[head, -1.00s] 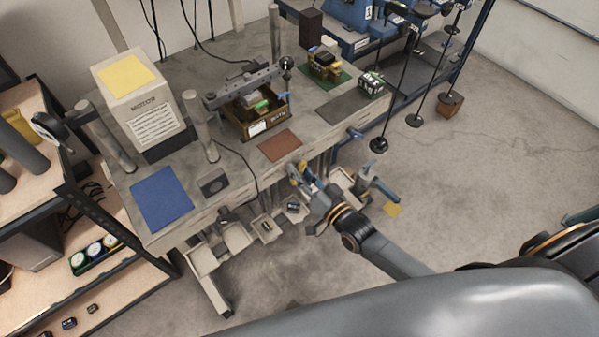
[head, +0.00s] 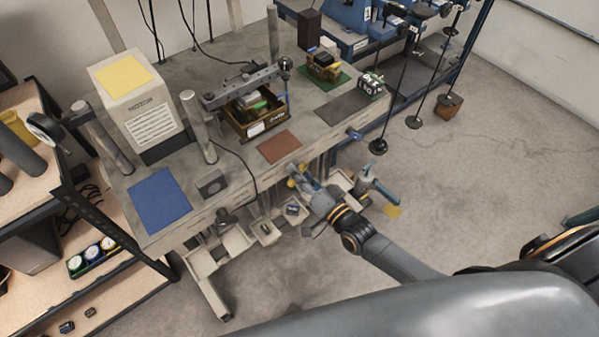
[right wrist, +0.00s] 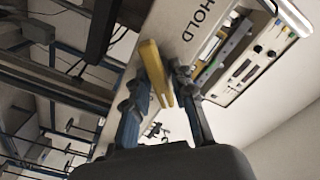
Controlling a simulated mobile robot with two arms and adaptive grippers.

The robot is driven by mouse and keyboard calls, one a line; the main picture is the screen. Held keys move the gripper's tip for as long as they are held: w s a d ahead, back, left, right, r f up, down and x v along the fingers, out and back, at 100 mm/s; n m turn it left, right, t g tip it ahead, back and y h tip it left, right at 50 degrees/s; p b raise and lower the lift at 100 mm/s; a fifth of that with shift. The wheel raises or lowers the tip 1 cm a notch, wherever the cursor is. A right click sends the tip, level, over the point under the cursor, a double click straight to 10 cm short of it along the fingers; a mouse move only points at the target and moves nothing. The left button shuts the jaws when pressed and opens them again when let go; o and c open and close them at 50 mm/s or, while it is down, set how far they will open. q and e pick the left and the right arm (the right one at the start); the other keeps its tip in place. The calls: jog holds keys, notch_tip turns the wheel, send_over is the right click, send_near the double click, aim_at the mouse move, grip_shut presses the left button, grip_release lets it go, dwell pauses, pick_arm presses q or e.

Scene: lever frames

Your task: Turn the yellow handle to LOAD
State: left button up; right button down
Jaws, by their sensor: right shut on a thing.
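The yellow handle (right wrist: 154,70) shows in the right wrist view as a slim bar slanting across the middle, beside a pale panel marked HOLD. My right gripper (right wrist: 160,88) has its dark fingers on either side of the handle and is shut on it. In the head view my right gripper (head: 301,177) is at the front edge of the workbench, with small yellow patches at its fingertips. The handle's pivot is hidden, and I see no LOAD mark. My left gripper is not in view.
The grey workbench (head: 232,75) carries a motor box (head: 150,115), a blue mat (head: 159,200), a brown mat (head: 279,147) and an open bin (head: 262,127). Small trays (head: 264,231) sit below its front edge. Open floor (head: 490,190) lies to the right.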

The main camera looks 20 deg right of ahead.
jog(key=c, duration=1.3)
grip_release()
jog(key=shift+s, duration=0.15)
jog(key=v, duration=1.1)
jog(key=shift+s+d, duration=0.15)
jog(key=shift+s, duration=0.25)
